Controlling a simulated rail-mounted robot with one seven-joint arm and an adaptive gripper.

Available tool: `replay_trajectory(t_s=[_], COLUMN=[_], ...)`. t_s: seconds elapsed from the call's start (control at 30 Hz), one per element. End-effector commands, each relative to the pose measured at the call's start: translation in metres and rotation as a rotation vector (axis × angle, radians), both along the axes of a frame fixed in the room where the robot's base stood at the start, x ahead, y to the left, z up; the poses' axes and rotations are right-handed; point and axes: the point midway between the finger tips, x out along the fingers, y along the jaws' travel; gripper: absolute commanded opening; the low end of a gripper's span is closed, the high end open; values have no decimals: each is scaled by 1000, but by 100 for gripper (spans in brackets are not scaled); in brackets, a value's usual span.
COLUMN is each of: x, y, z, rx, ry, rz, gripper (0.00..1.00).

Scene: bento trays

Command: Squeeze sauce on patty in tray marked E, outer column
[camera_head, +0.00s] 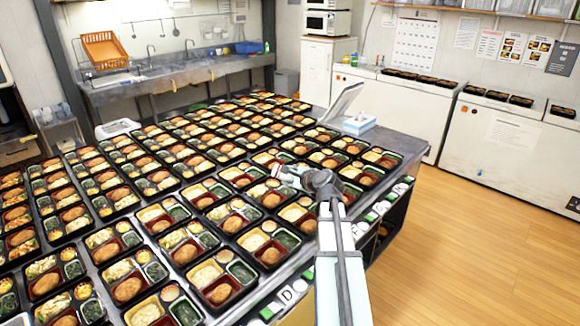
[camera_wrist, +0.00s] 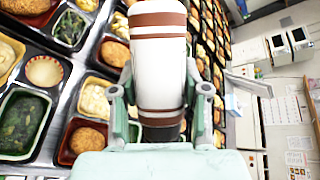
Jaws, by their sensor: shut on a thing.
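My gripper (camera_wrist: 160,105) is shut on a white sauce bottle with brown bands (camera_wrist: 160,60). In the wrist view the bottle runs up the picture between the fingers. In the head view my gripper (camera_head: 290,174) is above the trays near the table's right edge, and the bottle there is small and unclear. Below it are black bento trays with brown patties in red compartments; two patties show left of the bottle (camera_wrist: 88,138) and (camera_wrist: 113,52). A card marked D (camera_head: 287,295) is on the front edge. I cannot make out an E card; my arm covers part of that edge.
Rows of filled trays cover the table (camera_head: 300,312), with little bare surface. A tilted screen (camera_head: 342,103) and a blue-and-white box (camera_head: 358,124) stand at its far end. White freezers (camera_head: 500,140) line the right wall. The wooden floor (camera_head: 480,240) at right is clear.

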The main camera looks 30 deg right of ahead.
Motion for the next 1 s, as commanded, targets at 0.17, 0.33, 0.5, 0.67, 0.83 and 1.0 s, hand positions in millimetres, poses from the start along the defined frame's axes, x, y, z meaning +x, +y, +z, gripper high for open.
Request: replay_trajectory(t_s=[0.17,0.33,0.5,0.67,0.83,1.0], x=[3,4,5,5,5,5], y=[-5,-11,-16,-15,-15,-15], z=[2,-11,-37,-55,-64,-65], rx=[205,411,554,549,546,544], ry=[-4,-10,-17,-17,-17,-17], rz=[-84,-168,-227,-224,-223,-222], gripper=[38,38,38,38,38,38])
